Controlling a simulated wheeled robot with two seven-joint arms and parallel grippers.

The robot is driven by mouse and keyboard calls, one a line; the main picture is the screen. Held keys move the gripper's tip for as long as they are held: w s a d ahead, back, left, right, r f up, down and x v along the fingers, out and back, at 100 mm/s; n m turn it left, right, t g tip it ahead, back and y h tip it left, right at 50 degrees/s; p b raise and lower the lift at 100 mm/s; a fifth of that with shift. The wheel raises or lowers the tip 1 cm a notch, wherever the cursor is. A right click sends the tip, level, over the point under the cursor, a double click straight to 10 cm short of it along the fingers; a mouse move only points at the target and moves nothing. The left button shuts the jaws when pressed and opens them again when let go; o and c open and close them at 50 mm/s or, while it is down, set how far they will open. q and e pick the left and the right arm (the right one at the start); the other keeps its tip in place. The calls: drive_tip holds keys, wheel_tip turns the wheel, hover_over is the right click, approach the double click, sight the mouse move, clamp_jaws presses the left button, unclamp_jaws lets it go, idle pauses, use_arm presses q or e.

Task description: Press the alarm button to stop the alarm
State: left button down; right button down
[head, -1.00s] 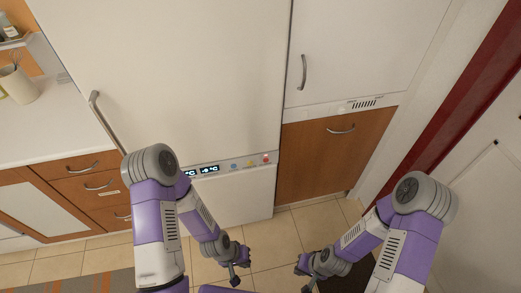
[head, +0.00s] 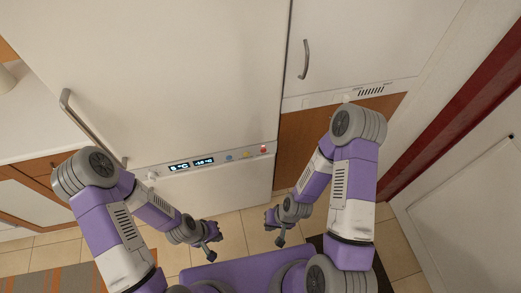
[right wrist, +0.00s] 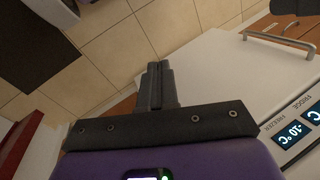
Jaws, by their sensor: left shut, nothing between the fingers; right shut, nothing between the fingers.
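The fridge control panel (head: 215,161) runs across the front of the white fridge, with two lit displays. I cannot read which is the alarm. My left gripper (head: 211,256) is shut and empty, below the panel in the head view. My right gripper (head: 280,242) is shut and empty, below the red button and apart from it. Its shut fingers (right wrist: 154,68) also show in the right wrist view, where the displays (right wrist: 297,129) are visible but the buttons are not.
The fridge has a long handle (head: 84,121) at left. A white cupboard door with a handle (head: 304,59) is at right, above a brown front (head: 296,146). A white door (head: 470,205) stands far right. Tiled floor (head: 232,238) lies below the fridge. A striped rug (head: 60,284) is at lower left.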

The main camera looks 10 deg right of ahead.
sight(263, 151)
drive_tip(key=w+a+m+t+y+b, duration=0.35)
drive_tip(key=w+m, duration=0.25)
drive_tip(key=m, duration=1)
drive_tip(key=w+d+r+m+t, duration=0.4)
drive_tip(key=w+d+m, duration=0.4)
drive_tip(key=m, duration=0.4)
drive_tip(key=shift+w+d+r+t+b, duration=0.25)
drive_tip(key=shift+w+t+b, duration=0.05)
drive_tip(key=shift+w+t, duration=0.45)
drive_tip(key=w+b, duration=0.1)
drive_tip(key=w, duration=0.7)
drive_tip(key=shift+w+a, duration=0.2)
drive_tip(key=shift+w, duration=0.15)
